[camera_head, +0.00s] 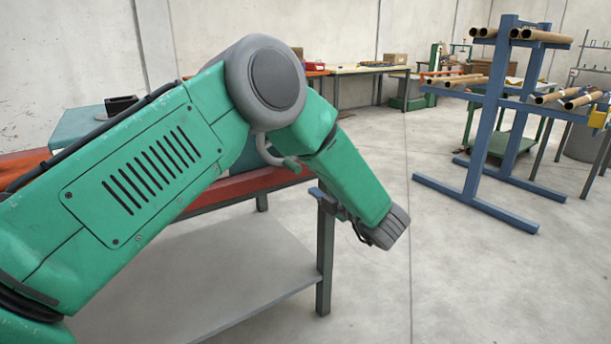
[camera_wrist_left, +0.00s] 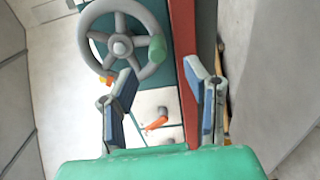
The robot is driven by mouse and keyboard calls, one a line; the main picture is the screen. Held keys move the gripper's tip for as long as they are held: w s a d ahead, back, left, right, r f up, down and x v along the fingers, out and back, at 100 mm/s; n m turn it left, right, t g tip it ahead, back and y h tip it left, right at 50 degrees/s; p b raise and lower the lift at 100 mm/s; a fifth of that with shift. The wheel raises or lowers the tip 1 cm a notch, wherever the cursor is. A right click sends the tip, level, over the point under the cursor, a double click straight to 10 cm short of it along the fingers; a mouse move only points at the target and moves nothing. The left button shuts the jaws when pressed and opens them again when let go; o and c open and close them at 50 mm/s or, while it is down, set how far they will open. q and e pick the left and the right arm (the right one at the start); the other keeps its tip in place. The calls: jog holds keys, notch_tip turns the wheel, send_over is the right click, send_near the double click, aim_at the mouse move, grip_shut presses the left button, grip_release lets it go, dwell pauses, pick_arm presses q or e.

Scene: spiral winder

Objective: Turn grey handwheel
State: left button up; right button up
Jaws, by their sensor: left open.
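The grey handwheel (camera_wrist_left: 122,42) shows in the left wrist view at upper left, with spokes, a round hub and a green handle (camera_wrist_left: 157,48) on its right rim. My left gripper (camera_wrist_left: 160,80) is open, its two blue-padded fingers apart with nothing between them. The wheel lies beyond the fingertips, mostly above the left finger; I see no clear contact. In the head view my left arm comes in from the left and bends down to the left gripper (camera_head: 340,204) by the bench corner. The arm hides most of the wheel there. My right gripper is not in view.
An orange lever (camera_wrist_left: 157,123) sits on a pale panel below the wheel, beside a red rail (camera_wrist_left: 190,110). The red-topped bench (camera_head: 245,187) has a grey lower shelf (camera_head: 215,270). A blue rack (camera_head: 485,120) with cardboard tubes stands at right. Open floor lies between.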

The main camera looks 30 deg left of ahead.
pick_arm(q)
jog(key=shift+s+d, duration=0.15)
jog(key=shift+d, duration=0.1)
jog(key=shift+a, duration=0.1)
jog(key=m+p, duration=0.6)
jog(key=m, duration=2.3)
send_near(300, 170)
jog(key=b+x, duration=0.3)
jog(key=x, duration=0.9)
jog(key=shift+a+r, duration=0.1)
jog(key=shift+a, duration=0.05)
jog(key=shift+c, duration=0.5)
grip_shut()
